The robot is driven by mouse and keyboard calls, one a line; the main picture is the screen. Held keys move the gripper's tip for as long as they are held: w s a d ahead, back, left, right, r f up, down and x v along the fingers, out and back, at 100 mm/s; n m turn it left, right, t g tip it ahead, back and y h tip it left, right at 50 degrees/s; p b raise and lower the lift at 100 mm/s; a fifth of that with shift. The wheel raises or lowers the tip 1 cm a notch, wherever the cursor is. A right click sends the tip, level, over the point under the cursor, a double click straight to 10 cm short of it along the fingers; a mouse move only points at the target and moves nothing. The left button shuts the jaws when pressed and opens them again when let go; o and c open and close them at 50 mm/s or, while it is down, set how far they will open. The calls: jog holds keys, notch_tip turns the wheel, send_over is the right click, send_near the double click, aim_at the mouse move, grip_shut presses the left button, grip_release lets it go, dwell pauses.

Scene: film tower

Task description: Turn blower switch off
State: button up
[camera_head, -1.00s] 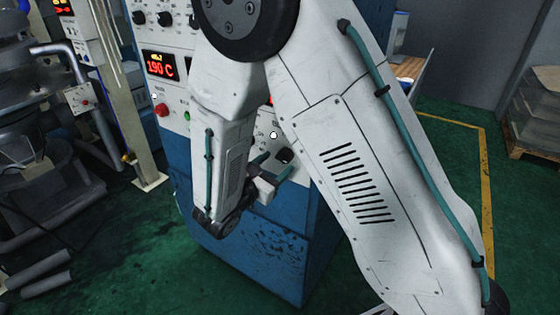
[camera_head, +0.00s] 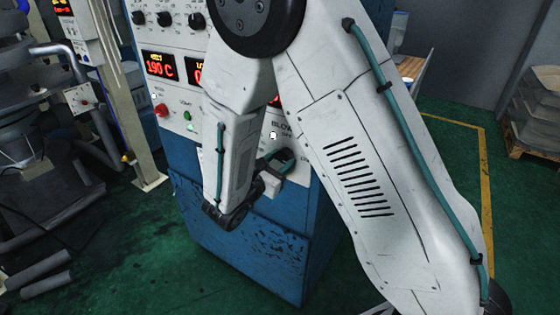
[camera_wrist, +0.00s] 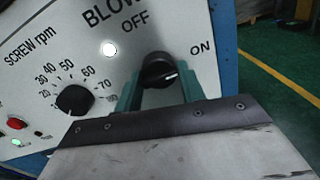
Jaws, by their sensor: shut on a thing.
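The blower switch (camera_wrist: 158,66) is a black rotary knob on the white panel, below the BLOWER lettering, with OFF at its upper left and ON at its upper right. Its pale pointer line sits on the right part of its face, towards the ON side. My gripper (camera_wrist: 157,80) is shut on the knob, one teal finger on each side, in the wrist view. In the head view my gripper (camera_head: 275,165) is at the panel's lower right, and the fingers largely hide the knob there.
A lit white lamp (camera_wrist: 109,49) is left of the switch. The screw rpm dial (camera_wrist: 75,99) and a red button (camera_wrist: 17,123) are farther left. The blue cabinet (camera_head: 250,245) stands below the panel.

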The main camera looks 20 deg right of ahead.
jog(key=n, duration=0.5)
jog(key=shift+a, duration=0.1)
jog(key=n, duration=0.4)
jog(key=shift+n+t, duration=0.3)
jog(key=n, duration=0.4)
jog(key=shift+n, duration=2.2)
jog(key=o, duration=0.9)
